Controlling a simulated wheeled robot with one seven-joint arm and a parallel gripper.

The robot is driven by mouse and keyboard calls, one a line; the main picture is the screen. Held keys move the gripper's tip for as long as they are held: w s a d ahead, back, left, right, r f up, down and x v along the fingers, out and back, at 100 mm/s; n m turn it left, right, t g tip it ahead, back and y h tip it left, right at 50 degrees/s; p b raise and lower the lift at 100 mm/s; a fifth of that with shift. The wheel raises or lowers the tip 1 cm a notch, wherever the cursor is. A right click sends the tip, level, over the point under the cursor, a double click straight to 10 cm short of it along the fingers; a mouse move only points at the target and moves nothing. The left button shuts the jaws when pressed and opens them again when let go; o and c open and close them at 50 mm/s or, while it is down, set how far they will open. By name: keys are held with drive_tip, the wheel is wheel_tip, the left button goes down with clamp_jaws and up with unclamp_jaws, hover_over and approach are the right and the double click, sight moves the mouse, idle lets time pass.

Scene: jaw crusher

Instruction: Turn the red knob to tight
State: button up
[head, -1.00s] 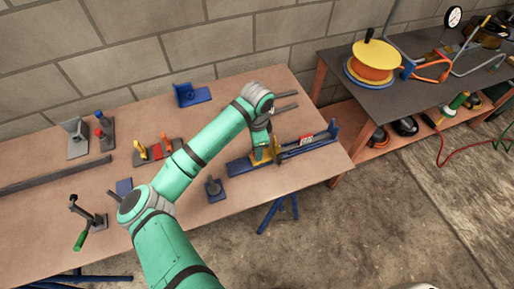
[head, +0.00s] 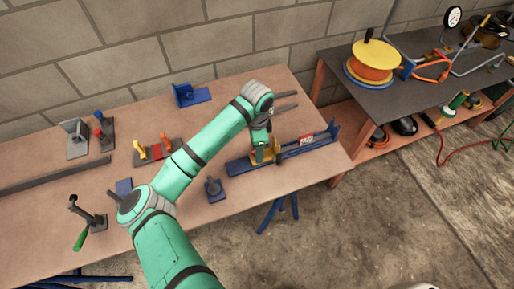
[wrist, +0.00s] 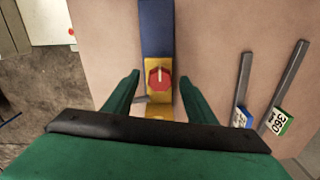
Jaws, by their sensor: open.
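The red knob (wrist: 159,78) is eight-sided with a pale pointer line running up and down the picture. It sits on a yellow block (wrist: 158,110) on a blue rail (wrist: 157,25). My gripper (wrist: 160,88) is open, its green fingers to the left and right of the knob with gaps on both sides. In the head view my gripper (head: 261,146) is low over the yellow block (head: 256,160) on the blue rail (head: 238,167), and I cannot make out the knob there. I cannot tell the tight mark.
Two grey bars with coloured number tags (wrist: 274,122) lie right of the rail in the wrist view. A small blue-based fixture (head: 214,189) stands left of the rail. Other fixtures, including a blue bracket (head: 190,95), stand on the bench.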

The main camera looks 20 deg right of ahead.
wheel_tip(320, 180, up, 10)
drive_tip(key=shift+r, duration=0.2)
drive_tip(key=shift+s, duration=0.1)
idle(0.7)
